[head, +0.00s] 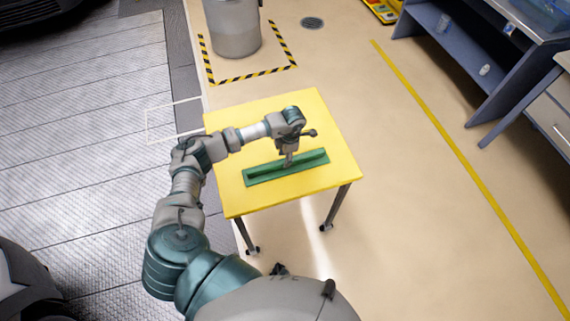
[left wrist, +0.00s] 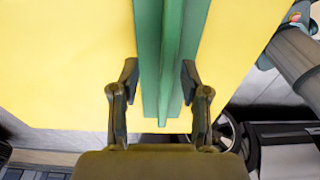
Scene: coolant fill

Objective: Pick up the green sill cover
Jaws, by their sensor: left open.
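The green sill cover (head: 262,173) is a long flat strip with a raised rib along its middle. It lies on the yellow table (head: 318,120) in the head view. In the left wrist view the cover (left wrist: 172,45) runs up the picture from between the fingers. My left gripper (head: 288,162) points down over the cover near its middle in the head view. In the left wrist view its two fingers (left wrist: 157,85) are apart, one on each side of the rib, with gaps to it. My right gripper is not in view.
A grey bin (head: 233,30) stands beyond the table inside a black and yellow floor marking (head: 255,76). A blue-grey workbench (head: 480,60) stands at the right. The floor between table and bench is clear. The yellow tabletop around the cover is bare.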

